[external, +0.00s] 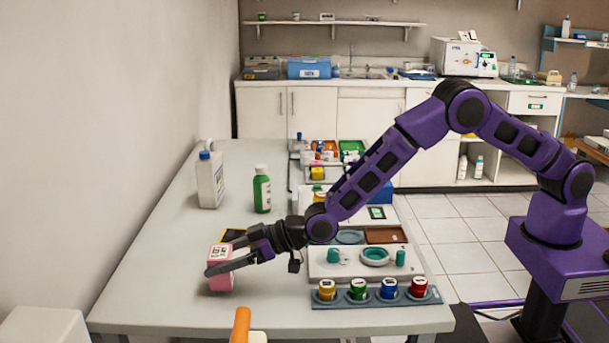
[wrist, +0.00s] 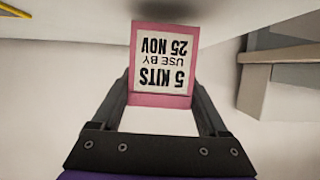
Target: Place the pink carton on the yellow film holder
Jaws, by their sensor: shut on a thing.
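The pink carton (external: 221,281) with a white printed label is near the left front of the table. My gripper (external: 212,263) is shut on it, with one finger across its near side. In the wrist view the carton (wrist: 164,100) sits between the two fingers, its "5 KITS" label upside down. I cannot tell whether its base touches the table. A dark flat piece with a yellow edge (external: 231,234), likely the yellow film holder, lies just behind the carton and is partly hidden by my gripper. A yellow strip (wrist: 14,10) shows at the wrist view's top left corner.
A white jug (external: 210,182) and a green bottle (external: 262,190) stand farther back. A rack of several coloured jars (external: 375,297) and a white tray (external: 325,268) lie to the right. The wall bounds the left. The table's left side is mostly clear.

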